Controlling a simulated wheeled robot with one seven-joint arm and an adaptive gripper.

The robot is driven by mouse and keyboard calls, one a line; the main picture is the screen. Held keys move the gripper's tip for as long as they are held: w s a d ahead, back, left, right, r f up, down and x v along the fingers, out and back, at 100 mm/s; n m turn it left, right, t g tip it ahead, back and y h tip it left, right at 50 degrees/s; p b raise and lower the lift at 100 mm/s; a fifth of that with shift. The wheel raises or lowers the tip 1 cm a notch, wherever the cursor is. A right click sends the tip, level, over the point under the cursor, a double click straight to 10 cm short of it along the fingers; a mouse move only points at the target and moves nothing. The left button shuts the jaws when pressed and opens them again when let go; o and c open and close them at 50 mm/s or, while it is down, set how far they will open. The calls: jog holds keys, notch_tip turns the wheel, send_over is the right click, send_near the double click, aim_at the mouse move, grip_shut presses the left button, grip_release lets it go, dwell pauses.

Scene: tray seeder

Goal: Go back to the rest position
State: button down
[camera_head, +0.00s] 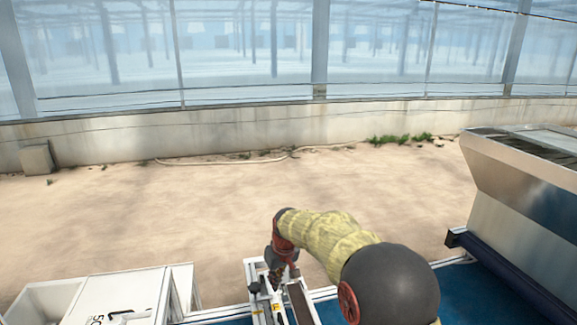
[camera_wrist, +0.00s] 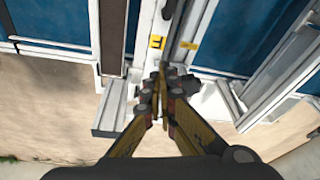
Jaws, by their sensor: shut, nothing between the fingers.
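My gripper shows in the wrist view (camera_wrist: 163,72) with its two fingers together at the tips and nothing between them. It hangs over a pale metal frame (camera_wrist: 112,118) with yellow labels (camera_wrist: 188,46) on it. In the head view my arm reaches out from the lower right, and the gripper end is low in the picture above the narrow white frame (camera_head: 252,268). The fingertips are hard to make out there. I cannot tell whether they touch the frame.
A large metal hopper or cover (camera_head: 515,190) stands at the right, beside a dark roller (camera_head: 520,280). White boxes (camera_head: 115,295) stand at the lower left. Blue surfaces (camera_wrist: 250,35) lie around the frame. Sandy floor (camera_head: 130,215) reaches to a low wall behind.

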jog(key=s+d+m+t+b, duration=0.1)
jog(key=s+d+b, duration=0.3)
jog(key=s+d, duration=0.4)
jog(key=s+d+r+m+t+h+b, duration=0.1)
jog(key=s+d+m+b, duration=0.2)
jog(key=s, duration=1.6)
jog(key=s+d+m+t+b, duration=0.1)
jog(key=s+d+m+b, duration=0.1)
jog(key=s+d+b, duration=0.5)
jog(key=s+d, duration=0.6)
jog(key=shift+s+r+h, duration=0.35)
jog(key=shift+h, duration=0.05)
